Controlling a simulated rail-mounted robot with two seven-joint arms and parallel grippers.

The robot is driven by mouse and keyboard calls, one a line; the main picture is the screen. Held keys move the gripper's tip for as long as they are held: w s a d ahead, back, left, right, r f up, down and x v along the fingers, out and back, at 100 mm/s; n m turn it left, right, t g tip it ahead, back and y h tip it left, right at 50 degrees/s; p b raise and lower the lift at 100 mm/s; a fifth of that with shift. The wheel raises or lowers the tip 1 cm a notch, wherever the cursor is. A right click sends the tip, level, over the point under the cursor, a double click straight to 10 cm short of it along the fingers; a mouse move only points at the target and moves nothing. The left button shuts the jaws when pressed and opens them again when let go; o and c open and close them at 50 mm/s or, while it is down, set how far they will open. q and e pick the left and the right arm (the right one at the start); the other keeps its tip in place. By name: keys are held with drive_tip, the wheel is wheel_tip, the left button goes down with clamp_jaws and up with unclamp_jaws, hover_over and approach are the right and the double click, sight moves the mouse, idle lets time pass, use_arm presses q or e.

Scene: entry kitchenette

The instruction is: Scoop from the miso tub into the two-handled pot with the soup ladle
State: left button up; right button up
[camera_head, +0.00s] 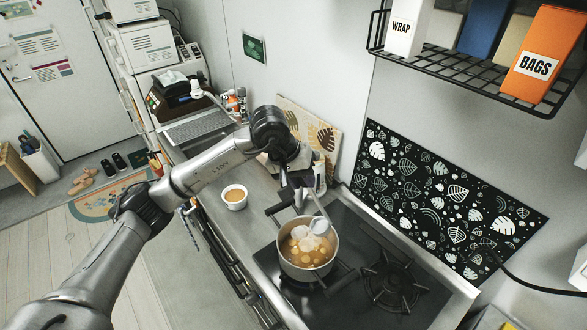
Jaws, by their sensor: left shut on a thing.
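The two-handled pot (280,262) stands on the stove with yellowish broth and pale pieces in it. Its dark handles point to the upper left and the lower right. The soup ladle (319,225) has its pale bowl inside the pot's upper right part, at or just above the broth; I cannot tell which. My left gripper (301,190) is shut on the ladle's handle above the pot's far side, and the arm hides part of the handle. The miso tub (235,205), a small white tub with orange-brown contents, stands on the counter left of the pot. My right gripper is not in view.
A burner (392,282) to the right of the pot is empty. A wire shelf (470,68) with boxes hangs at the upper right. A leaf-patterned board (310,130) and a bottle (319,174) stand behind my gripper. The counter around the tub is clear.

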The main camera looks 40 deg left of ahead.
use_arm(q)
drive_tip(key=w+d+g+y+p, duration=0.3)
drive_tip(key=w+d+g+p, duration=0.1)
drive_tip(key=w+d, duration=0.25)
drive_tip(key=r, duration=0.3)
drive_tip(key=a+r, duration=0.1)
drive_tip(key=r, duration=0.1)
drive_tip(key=shift+w+r, duration=0.15)
drive_tip(key=shift+w, duration=0.25)
idle(0.5)
